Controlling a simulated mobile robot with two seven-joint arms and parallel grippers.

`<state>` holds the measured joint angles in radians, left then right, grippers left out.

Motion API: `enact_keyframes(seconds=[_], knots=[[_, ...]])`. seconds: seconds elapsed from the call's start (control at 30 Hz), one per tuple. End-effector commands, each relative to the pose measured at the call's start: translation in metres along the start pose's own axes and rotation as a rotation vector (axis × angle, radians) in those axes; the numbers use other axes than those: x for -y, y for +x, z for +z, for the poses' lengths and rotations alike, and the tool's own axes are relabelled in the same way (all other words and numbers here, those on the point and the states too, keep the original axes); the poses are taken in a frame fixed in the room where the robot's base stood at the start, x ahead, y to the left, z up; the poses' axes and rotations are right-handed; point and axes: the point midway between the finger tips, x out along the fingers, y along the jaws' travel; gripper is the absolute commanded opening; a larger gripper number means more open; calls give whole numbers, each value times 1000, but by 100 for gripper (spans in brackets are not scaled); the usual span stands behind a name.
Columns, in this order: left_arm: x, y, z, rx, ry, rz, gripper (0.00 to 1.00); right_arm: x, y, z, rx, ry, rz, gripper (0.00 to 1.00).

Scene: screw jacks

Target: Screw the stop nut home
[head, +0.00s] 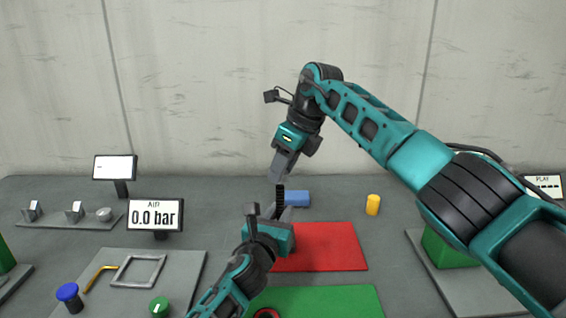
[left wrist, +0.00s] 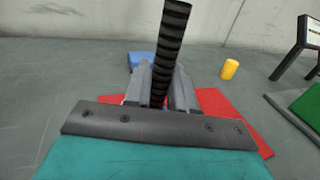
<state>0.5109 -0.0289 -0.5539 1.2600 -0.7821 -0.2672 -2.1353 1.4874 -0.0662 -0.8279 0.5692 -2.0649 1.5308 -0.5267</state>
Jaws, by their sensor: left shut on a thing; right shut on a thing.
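A black threaded rod (head: 280,196) stands nearly upright between my two grippers. No stop nut can be clearly told in either view.
A red mat (head: 335,247) and a green mat (head: 335,300) lie below and right of the grippers. A blue block (head: 297,198) and a yellow cylinder (head: 373,204) stand behind. A grey board (head: 190,270) with knobs and a frame is at left.

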Motion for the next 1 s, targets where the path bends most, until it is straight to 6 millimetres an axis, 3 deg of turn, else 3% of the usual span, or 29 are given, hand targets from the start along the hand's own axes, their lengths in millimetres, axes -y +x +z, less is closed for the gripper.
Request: enact_keyframes(seconds=[1.0], knots=[[-1,0,-2,-3,0,1,0,0,11,-4,0,-1,0,6]])
